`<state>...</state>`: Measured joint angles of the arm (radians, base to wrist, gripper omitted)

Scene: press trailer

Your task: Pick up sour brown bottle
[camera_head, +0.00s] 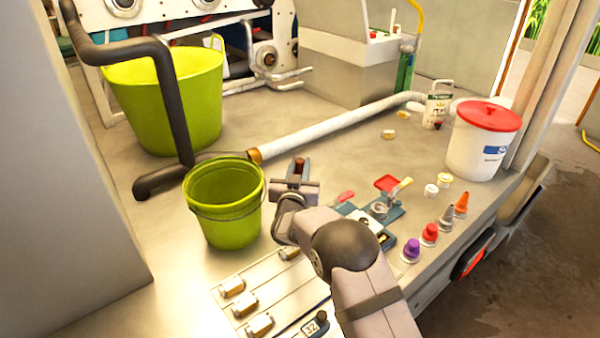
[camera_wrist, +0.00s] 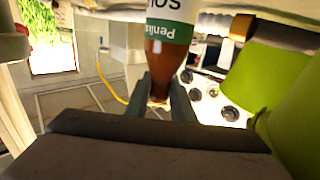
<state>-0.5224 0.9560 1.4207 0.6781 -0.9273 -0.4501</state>
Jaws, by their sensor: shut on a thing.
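The brown bottle (camera_wrist: 165,62) carries a green and white label with partly readable lettering in the wrist view. Its narrow end lies between the fingers of my gripper (camera_wrist: 157,98), which is shut on it. The bottle's far end runs out of the top of the wrist view. In the head view my gripper (camera_head: 299,172) is right of the small green bucket, and only a small brown part of the bottle (camera_head: 299,164) shows between the fingers. I cannot tell from these views whether the bottle is clear of the surface.
The small green bucket (camera_head: 225,215) stands close left of my gripper. A white hose (camera_head: 330,130) crosses behind it. A red-lidded white bucket (camera_head: 478,150), a white jug (camera_head: 437,108) and several colored cones and caps stand right. A large green tub (camera_head: 170,100) is at back left.

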